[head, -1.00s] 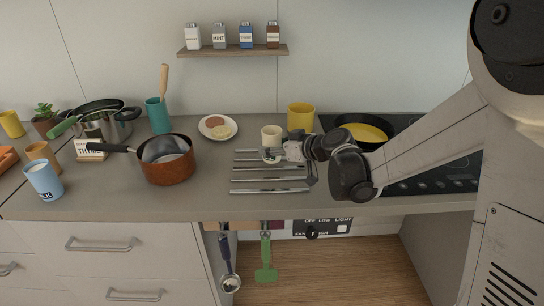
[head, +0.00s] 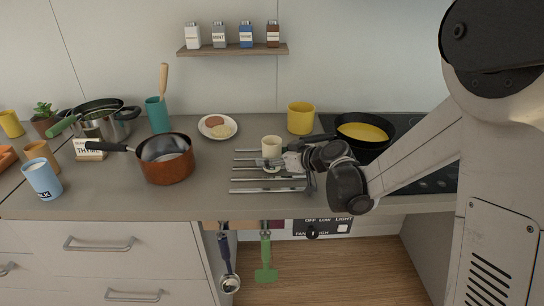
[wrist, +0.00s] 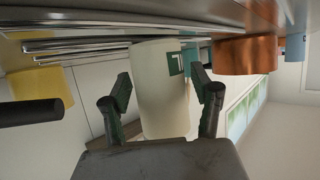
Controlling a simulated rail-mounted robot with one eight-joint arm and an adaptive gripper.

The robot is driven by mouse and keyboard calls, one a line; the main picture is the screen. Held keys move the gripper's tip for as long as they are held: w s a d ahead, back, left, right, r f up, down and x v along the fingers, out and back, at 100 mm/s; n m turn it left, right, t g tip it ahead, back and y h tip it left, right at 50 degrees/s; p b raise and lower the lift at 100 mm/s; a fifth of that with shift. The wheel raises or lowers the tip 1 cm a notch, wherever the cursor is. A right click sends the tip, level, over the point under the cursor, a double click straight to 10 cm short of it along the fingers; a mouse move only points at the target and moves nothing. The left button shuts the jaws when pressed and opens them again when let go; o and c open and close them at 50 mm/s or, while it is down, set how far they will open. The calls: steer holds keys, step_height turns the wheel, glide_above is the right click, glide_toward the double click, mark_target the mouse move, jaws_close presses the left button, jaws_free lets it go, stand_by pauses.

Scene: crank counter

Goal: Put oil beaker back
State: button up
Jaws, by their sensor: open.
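A cream beaker (head: 271,148) stands upright at the slim metal bars on the counter, in front of the yellow cup. I take it for the oil beaker. In the wrist view, where the counter is at the top, the beaker (wrist: 160,95) fills the space between my fingers and shows a green square mark. My gripper (head: 273,162) is open, with one finger on each side of the beaker. I cannot tell whether the fingers touch it. My gripper partly hides the beaker's base in the head view.
Several metal bars (head: 265,190) lie across the counter. A yellow cup (head: 300,118) stands behind, and a black pan (head: 361,145) with yellow contents is to the right. A copper pot (head: 166,170) stands to the left. Bare counter (head: 212,195) separates the pot from the bars.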

steer(key=shift+r, duration=0.1)
steer(key=shift+s+d+r, duration=0.1)
steer(key=shift+d+r, duration=0.05)
steer(key=shift+r, duration=0.05)
steer(key=p+v, duration=0.1)
steer(key=v, duration=1)
steer(key=shift+s+d, duration=0.2)
steer(key=shift+s, duration=0.1)
steer(key=s+d+r+m+g+h, duration=0.1)
steer(key=s+d+m+h, duration=0.3)
steer(key=s, duration=0.9)
steer(key=s+d+r+m+h, duration=0.1)
steer(key=s+d+m+h, duration=0.4)
steer(key=s, duration=0.8)
steer(key=d+h, duration=0.1)
steer(key=d, duration=0.2)
steer(key=shift+s+r+m+g, duration=0.2)
steer(key=shift+r+m+g, duration=0.1)
steer(key=shift+r+g, duration=0.1)
